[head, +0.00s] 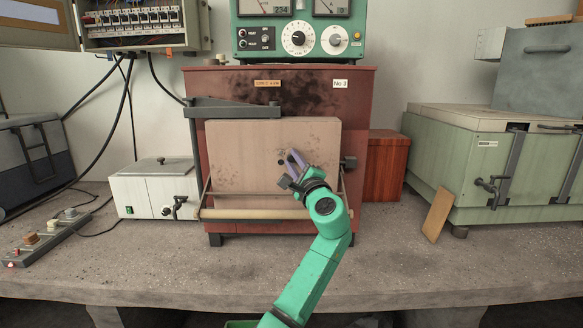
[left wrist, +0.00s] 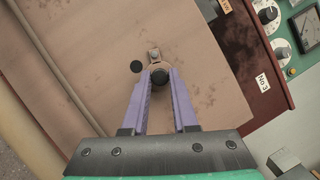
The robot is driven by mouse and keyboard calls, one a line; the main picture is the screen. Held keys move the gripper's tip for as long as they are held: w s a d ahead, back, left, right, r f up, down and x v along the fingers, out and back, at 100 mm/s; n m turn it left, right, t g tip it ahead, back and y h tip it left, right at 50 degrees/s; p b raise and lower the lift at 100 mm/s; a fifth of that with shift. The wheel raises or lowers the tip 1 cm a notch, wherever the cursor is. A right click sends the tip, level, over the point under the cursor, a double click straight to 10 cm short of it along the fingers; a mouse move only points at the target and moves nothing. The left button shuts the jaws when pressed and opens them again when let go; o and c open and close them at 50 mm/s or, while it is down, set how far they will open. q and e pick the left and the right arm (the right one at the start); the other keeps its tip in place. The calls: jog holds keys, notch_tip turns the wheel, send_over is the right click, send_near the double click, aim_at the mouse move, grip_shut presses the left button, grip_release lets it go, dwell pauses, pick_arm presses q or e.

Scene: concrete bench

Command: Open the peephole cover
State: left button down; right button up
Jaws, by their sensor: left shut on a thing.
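The furnace door (head: 240,150) is a pinkish-tan panel on the front of the red furnace, and it is shut. In the left wrist view, the peephole cover (left wrist: 153,56) shows as a small piece with a metal pivot and a dark round knob (left wrist: 160,77). My left gripper (left wrist: 160,80) is shut on the knob, one purple finger on each side. A dark round peephole (left wrist: 122,70) shows uncovered beside the cover; it is a small dark spot in the head view (head: 281,162). My left gripper (head: 293,157) hides the cover there. My right gripper is out of view.
A horizontal handle bar (head: 250,213) crosses below the door. A green control box (head: 297,35) sits on the furnace. A white box (head: 150,190) stands left, and a green chest (head: 450,165) and tan board (head: 438,215) right. The front of the bench is clear.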

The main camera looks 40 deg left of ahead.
pick_arm(q)
jog(key=shift+w+d+r+n+g+h, duration=0.15)
jog(key=shift+r+n+g, duration=0.15)
jog(key=shift+n, duration=0.55)
jog(key=shift+s+a+r+n+g+h, duration=0.1)
jog(key=shift+r+n+g+h, duration=0.15)
jog(key=shift+n, duration=0.6)
jog(key=c, duration=0.7)
grip_release()
jog(key=b+v, duration=0.2)
jog(key=v, duration=1.2)
jog(key=shift+d+f, duration=0.15)
jog(key=shift+d, duration=0.2)
